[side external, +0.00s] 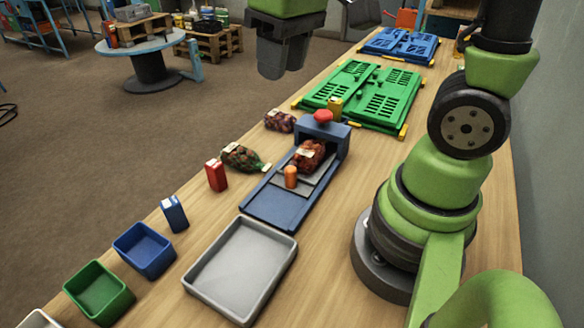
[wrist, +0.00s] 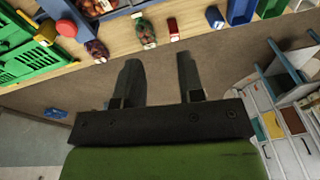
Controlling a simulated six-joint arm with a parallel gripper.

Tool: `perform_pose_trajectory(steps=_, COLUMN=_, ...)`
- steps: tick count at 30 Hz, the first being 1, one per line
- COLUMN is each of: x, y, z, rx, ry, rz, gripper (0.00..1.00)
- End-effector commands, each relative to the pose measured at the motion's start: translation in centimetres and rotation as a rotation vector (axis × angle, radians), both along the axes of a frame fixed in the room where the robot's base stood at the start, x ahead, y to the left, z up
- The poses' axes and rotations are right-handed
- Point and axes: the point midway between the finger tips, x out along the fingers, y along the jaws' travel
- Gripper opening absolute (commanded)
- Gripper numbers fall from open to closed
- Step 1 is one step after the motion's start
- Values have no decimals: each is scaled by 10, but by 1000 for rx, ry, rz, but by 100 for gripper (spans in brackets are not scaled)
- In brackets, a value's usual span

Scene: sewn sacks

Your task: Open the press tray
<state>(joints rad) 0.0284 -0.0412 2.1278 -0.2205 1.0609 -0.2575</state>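The press (side external: 333,132) is a blue frame with a red knob (side external: 323,116) on top, standing mid-table. A low blue track (side external: 272,207) runs from it toward the front left. The grey press tray (side external: 316,180) lies on the track, partly under the frame, with an upright orange handle (side external: 291,177) near its front end. A sack of dark red contents (side external: 308,154) lies on the tray. My gripper (side external: 280,70) hangs high beyond the table's far-left edge, well away from the handle. In the wrist view its fingers (wrist: 157,65) are apart with nothing between them.
Beside the press lie a green sack (side external: 241,156), a purplish sack (side external: 280,121), a red box (side external: 216,175) and a blue box (side external: 174,213). A grey tray (side external: 241,268), blue bin (side external: 145,250) and green bin (side external: 98,291) are in front. Green crates (side external: 365,95) stand behind.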

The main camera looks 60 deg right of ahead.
Motion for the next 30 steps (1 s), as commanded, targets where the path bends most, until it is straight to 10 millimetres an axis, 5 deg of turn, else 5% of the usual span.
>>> perform_pose_trajectory(steps=6, x=36, y=-18, z=-62, rx=-67, ry=270, rz=151, gripper=36)
perform_pose_trajectory(steps=12, x=49, y=-31, z=-116, rx=-91, ry=454, rz=267, gripper=36)
perform_pose_trajectory(steps=30, x=26, y=-42, z=-197, rx=-94, ry=543, rz=322, gripper=36)
